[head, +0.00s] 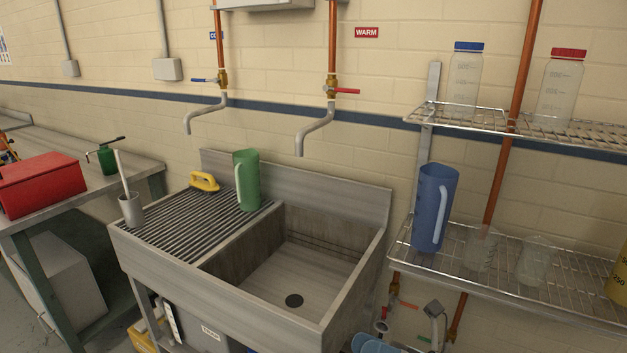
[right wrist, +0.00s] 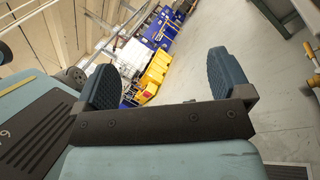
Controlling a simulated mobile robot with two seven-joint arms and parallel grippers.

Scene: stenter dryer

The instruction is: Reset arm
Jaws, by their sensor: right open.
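My right gripper (right wrist: 168,80) shows in the right wrist view. Its two dark blue ribbed fingers stand wide apart with nothing between them. Beyond them lie grey floor and distant stacked crates. I cannot make out either gripper in the head view, and my left arm does not show. In the head view a steel sink (head: 328,304) with a ribbed drainboard (head: 178,225) stands against the tiled wall. A green jug (head: 247,180) and a yellow-handled brush or scrubber (head: 204,181) are on the drainboard. A blue jug (head: 434,208) stands on the lower wire shelf.
Two bent taps (head: 205,113) (head: 315,130) hang over the sink. Bottles with blue (head: 466,80) and red (head: 560,88) caps stand on the upper shelf. A red box (head: 40,184) sits on the left bench. The sink basin looks empty. Yellow (right wrist: 154,73) and blue crates are far off.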

